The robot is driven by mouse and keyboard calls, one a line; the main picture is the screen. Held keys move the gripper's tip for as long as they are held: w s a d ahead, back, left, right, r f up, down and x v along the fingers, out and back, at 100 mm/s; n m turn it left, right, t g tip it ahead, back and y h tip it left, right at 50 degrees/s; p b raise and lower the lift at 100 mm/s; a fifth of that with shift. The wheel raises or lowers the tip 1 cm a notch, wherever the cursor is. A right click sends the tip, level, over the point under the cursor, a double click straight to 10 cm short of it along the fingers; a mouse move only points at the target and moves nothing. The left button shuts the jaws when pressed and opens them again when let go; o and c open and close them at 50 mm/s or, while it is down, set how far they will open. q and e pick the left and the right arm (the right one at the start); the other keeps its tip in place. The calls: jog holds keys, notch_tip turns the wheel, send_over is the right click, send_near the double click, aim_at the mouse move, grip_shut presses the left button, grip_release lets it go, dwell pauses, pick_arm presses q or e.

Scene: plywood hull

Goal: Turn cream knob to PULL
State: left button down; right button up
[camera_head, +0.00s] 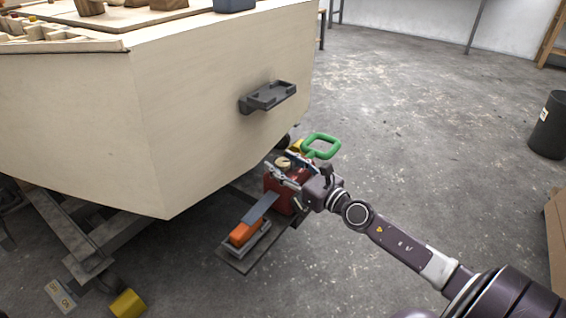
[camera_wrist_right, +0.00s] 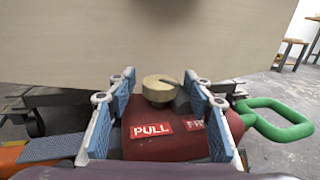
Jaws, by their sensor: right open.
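The cream knob (camera_wrist_right: 162,88) sits on top of a dark red box (camera_wrist_right: 150,145) and has a dark mark on its upper right. The box bears a red PULL label (camera_wrist_right: 151,130) and, right of it, a second label (camera_wrist_right: 194,125) partly hidden by a finger. In the head view the cream knob (camera_head: 283,162) shows between the fingers. My right gripper (camera_head: 279,168) is open, with its fingers on either side of the knob; it also shows in the right wrist view (camera_wrist_right: 160,85). Whether a finger touches the knob cannot be told. My left gripper is not in view.
The plywood hull (camera_head: 215,90) stands close behind the box, with a dark bracket (camera_head: 270,95) above. A green loop handle (camera_head: 322,146) is right of the box. An orange and grey tool (camera_head: 247,228) lies left.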

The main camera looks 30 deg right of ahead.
jog(key=c, duration=1.2)
